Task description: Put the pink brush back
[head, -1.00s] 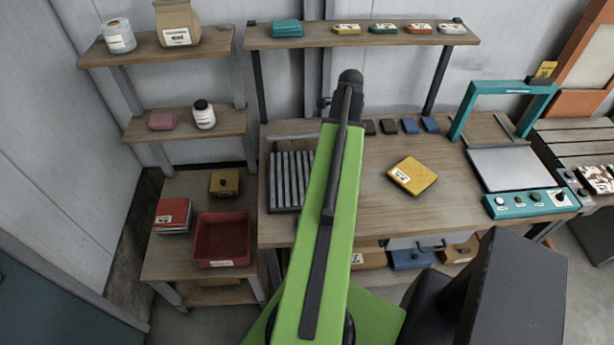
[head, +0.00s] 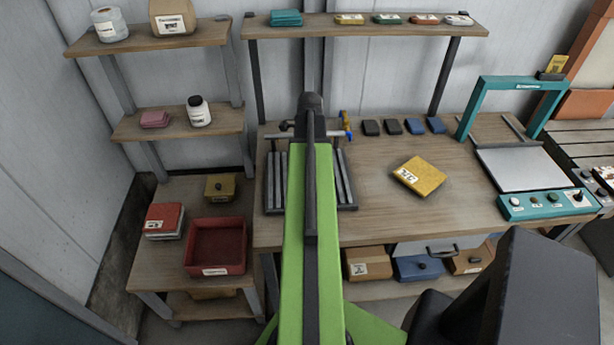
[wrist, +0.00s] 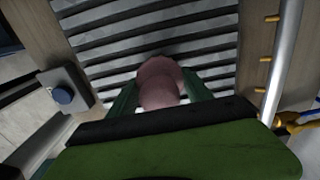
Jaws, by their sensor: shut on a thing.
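The pink brush shows as a rounded pink body (wrist: 160,82) in the wrist view. My gripper (wrist: 159,92) is shut on it, with a green finger on either side. Below and beyond it is a slatted grey rack (wrist: 105,40); I cannot tell whether the brush touches it. In the head view my arm reaches over the rack (head: 345,180) on the workbench, and it hides the gripper's fingers and the brush. A metal rail (wrist: 281,60) with small yellow pegs runs along the right in the wrist view. Part of a rail (head: 277,136) shows behind the rack in the head view.
A yellow and blue item (head: 346,126) is at the rail's right end. Dark and blue blocks (head: 392,127) stand behind a yellow pack (head: 420,176) on the bench. A red tray (head: 216,247) is on the left table. A teal-framed press (head: 545,203) stands right.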

